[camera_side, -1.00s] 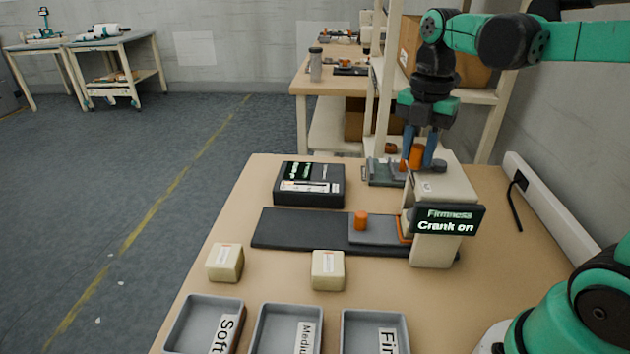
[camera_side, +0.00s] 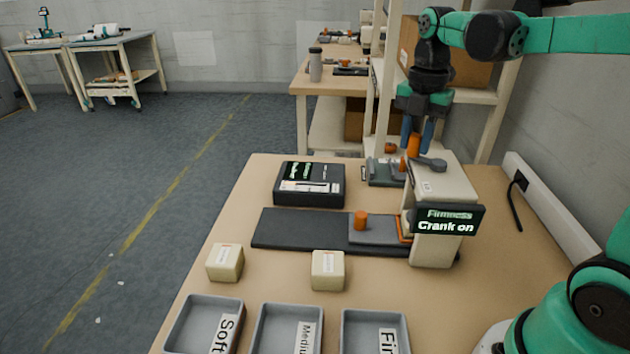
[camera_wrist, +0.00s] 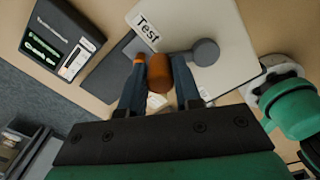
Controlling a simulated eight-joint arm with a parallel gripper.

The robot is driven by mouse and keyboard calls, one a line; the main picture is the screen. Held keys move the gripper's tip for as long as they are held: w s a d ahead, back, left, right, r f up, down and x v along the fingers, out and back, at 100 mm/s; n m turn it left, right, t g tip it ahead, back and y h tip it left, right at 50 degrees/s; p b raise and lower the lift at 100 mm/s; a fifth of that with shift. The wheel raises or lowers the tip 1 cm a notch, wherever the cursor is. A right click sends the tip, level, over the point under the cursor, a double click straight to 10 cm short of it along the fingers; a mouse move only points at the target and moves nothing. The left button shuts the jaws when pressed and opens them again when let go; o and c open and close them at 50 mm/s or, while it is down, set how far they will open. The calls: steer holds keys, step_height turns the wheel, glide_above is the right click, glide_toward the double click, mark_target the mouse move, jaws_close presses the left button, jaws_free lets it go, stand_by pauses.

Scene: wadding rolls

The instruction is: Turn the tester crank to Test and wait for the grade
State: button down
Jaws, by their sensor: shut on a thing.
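The pale tester (camera_side: 440,190) stands at the right of the bench. Its sign (camera_side: 447,219) reads "Firmness" and "Crank on". My gripper (camera_side: 416,143) is above the tester's top, shut on the orange crank knob (camera_side: 413,147). In the wrist view the orange knob (camera_wrist: 159,73) sits between my two blue fingers, with the crank's grey round hub (camera_wrist: 205,51) to its right. The "Test" label (camera_wrist: 147,29) lies on the tester top just beyond the knob. The crank arm between knob and hub is partly hidden.
A dark slab with a grey slide (camera_side: 375,232) and its orange knob (camera_side: 361,220) lies left of the tester. A black box with a green display (camera_side: 309,184) stands behind it. Two cream blocks (camera_side: 225,262) (camera_side: 328,269) and labelled grey trays (camera_side: 206,300) are nearer.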

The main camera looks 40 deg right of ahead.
steer(key=shift+d, duration=0.85)
steer(key=shift+s+d, duration=0.3)
steer(key=shift+d, duration=0.35)
steer(key=shift+s+d, duration=0.25)
steer(key=shift+d, duration=0.35)
steer(key=c, duration=0.6)
jaws_free()
steer(key=shift+c, duration=0.2)
steer(key=shift+r, duration=0.1)
step_height(320, 180, up, 7)
